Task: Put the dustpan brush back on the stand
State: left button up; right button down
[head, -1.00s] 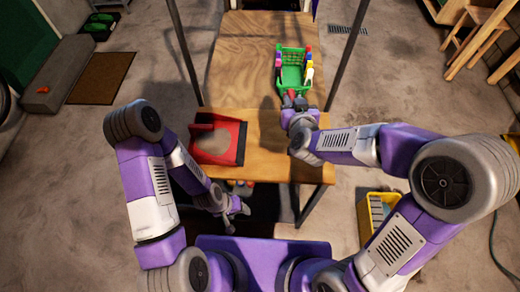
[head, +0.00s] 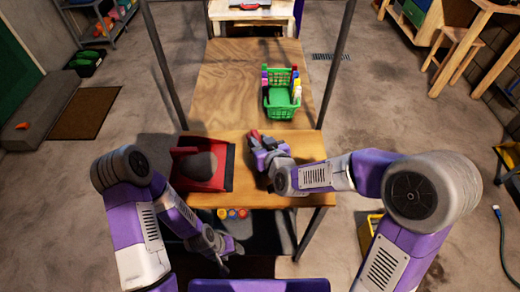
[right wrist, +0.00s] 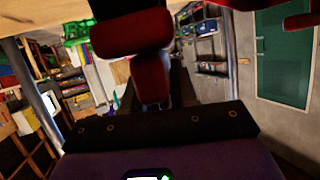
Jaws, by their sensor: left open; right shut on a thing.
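My right gripper (head: 262,147) is over the right part of the wooden bench's near section, shut on a small red and dark thing that appears to be the dustpan brush (head: 255,136). In the right wrist view its red and black parts (right wrist: 132,35) fill the upper middle; bristles cannot be made out. A red dustpan (head: 218,176) with a dark edge lies on the bench to the left of this gripper. My left gripper (head: 232,247) is open and empty, low in front of the bench's near edge. I cannot tell which thing is the stand.
A green basket (head: 283,114) with colourful bottles stands on the bench (head: 235,75) beyond my right gripper. Dark posts rise at the bench's sides. Several coloured caps (head: 232,213) show below the near edge. A yellow container (head: 368,232) is on the floor at right.

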notch_tip(320, 180, down, 3)
jog(key=shift+r+b, duration=0.15)
jog(key=shift+b, duration=0.2)
jog(key=shift+r, duration=0.1)
jog(key=c, duration=0.9)
grip_release()
